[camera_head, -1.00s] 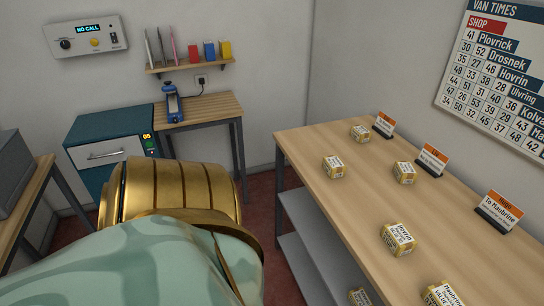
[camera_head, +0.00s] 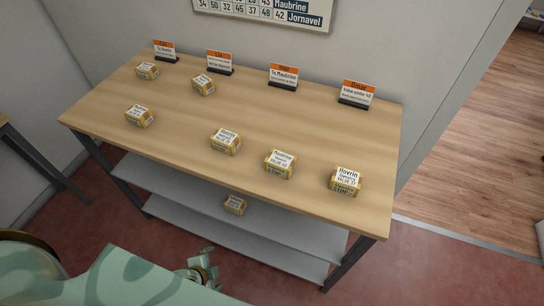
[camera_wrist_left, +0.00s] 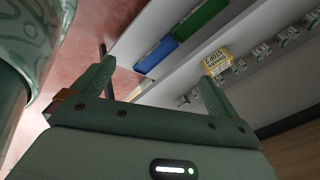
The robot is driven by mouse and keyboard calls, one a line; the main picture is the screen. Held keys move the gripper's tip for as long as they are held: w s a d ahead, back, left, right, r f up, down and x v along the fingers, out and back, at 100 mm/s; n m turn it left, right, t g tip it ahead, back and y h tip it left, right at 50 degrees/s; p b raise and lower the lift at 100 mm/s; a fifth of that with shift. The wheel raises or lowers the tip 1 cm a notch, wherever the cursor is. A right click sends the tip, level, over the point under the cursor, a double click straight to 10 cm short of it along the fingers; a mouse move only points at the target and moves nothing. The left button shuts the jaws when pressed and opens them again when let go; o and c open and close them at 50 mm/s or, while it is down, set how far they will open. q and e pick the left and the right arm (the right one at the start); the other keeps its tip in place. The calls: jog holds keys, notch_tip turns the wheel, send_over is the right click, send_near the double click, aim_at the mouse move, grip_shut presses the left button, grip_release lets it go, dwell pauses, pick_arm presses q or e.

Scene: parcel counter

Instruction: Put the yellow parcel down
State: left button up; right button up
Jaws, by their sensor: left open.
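Several small yellow-and-white parcels are in the head view. One yellow parcel (camera_head: 235,204) lies on the grey shelf under the counter, and it also shows in the left wrist view (camera_wrist_left: 217,63), near the right-hand finger. Others stand on the counter, including one marked Hovrin (camera_head: 346,181), one beside it (camera_head: 280,164), one further left (camera_head: 226,140) and one near the left end (camera_head: 140,116). My left gripper (camera_wrist_left: 157,80) is open, with nothing seen between its fingers. In the head view it (camera_head: 203,266) is low in front of the shelves, apart from the shelf parcel. My right gripper is out of view.
The wooden counter (camera_head: 180,110) has bare room between its parcels. Orange-topped signs (camera_head: 283,76) stand along its back edge. A lower grey shelf (camera_head: 270,245) looks empty in the head view. The left wrist view shows a blue item (camera_wrist_left: 156,55) and a green item (camera_wrist_left: 200,20).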

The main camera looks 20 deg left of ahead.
pick_arm(q)
jog(key=w+d+r+m+t+h, duration=0.15)
jog(key=w+d+r+m, duration=0.3)
jog(key=r+m, duration=0.45)
jog(key=w+d+r+m+t, duration=0.3)
jog(key=w+r+m, duration=0.25)
jog(key=r, duration=0.65)
jog(key=w+d+r+m+t, duration=0.3)
jog(key=w+r+m, duration=0.1)
jog(key=r+m, duration=0.5)
jog(key=m+b, duration=0.2)
send_near(281, 161)
jog(key=x, duration=0.5)
jog(key=shift+w+a+f, duration=0.25)
jog(key=shift+f, duration=0.15)
jog(key=b+x, duration=0.1)
jog(key=x, duration=0.4)
jog(key=shift+w+d+f, duration=0.15)
jog(key=shift+f, duration=0.15)
jog(key=shift+r, duration=0.1)
jog(key=c, duration=1.2)
jog(key=shift+c, duration=0.2)
